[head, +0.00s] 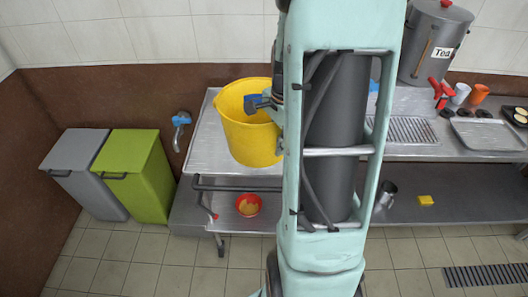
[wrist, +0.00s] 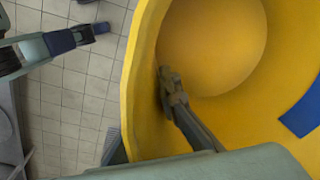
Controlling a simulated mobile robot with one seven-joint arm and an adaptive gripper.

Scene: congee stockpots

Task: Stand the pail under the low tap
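The yellow pail (head: 250,140) is upright in front of my arm in the head view, at the left part of the steel counter; I cannot tell whether it touches it. Its inside fills much of the wrist view (wrist: 215,45), with a blue patch on the inner wall. My gripper (wrist: 145,115) straddles the pail's wall, one finger inside against it and the other outside, and appears shut on it. In the head view my arm hides part of the pail and most of the gripper. The low tap (head: 181,120), with a blue handle, is on the brown wall left of the counter.
Grey (head: 82,170) and green (head: 136,172) bins stand left of the tap. A red bowl (head: 248,205) is on the lower shelf, with a metal cup and a yellow sponge (head: 426,200) farther right. A tea urn (head: 432,45), cups and trays occupy the counter's right.

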